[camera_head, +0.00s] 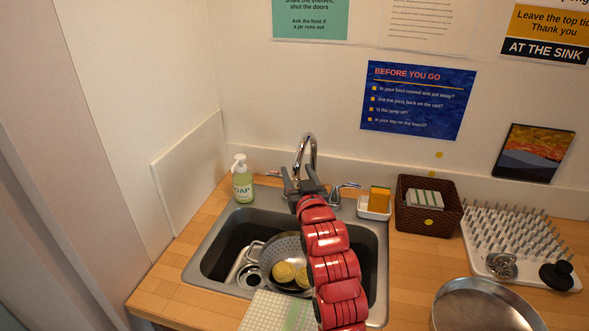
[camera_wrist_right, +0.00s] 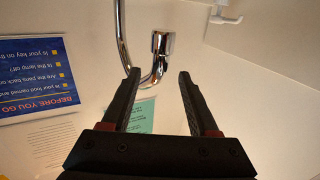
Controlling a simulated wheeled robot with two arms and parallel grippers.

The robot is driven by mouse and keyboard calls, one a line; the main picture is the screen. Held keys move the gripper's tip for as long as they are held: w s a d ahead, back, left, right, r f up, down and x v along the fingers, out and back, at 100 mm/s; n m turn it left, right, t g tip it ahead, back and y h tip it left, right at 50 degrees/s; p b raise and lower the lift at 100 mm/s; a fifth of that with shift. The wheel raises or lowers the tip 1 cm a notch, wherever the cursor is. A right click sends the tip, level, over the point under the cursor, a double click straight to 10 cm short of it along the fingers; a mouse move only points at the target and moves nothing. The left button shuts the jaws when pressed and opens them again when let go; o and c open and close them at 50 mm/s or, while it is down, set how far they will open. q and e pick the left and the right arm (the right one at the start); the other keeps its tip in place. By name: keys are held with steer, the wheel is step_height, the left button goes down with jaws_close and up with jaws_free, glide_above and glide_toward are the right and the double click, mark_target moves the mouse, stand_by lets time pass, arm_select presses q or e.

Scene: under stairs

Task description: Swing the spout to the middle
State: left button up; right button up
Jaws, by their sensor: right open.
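The chrome gooseneck spout (camera_head: 309,140) rises at the back of the sink (camera_head: 196,268), and its arch shows above my right gripper. My right gripper (camera_head: 303,186) is open in front of the faucet and hides the lower part of it. In the right wrist view, which is upside down, the spout's bend (camera_wrist_right: 156,76) shows between the open fingers (camera_wrist_right: 160,74), closer to the left one in the picture. I cannot tell if a finger touches it. The outlet end (camera_wrist_right: 161,42) is clear of the fingers. My left gripper is not in view.
A soap bottle (camera_head: 242,180) stands left of the faucet. A sponge (camera_head: 380,199) in a white dish and a brown basket (camera_head: 431,219) stand right. A colander (camera_head: 284,252) with yellow things is in the sink. A drying rack (camera_head: 515,237) and a pan (camera_head: 484,309) are farther right.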

steer(key=s+d+p, duration=0.1)
steer(key=s+p, duration=0.8)
steer(key=s, duration=0.4)
steer(key=shift+d+p, duration=0.4)
steer(key=shift+c, duration=0.3)
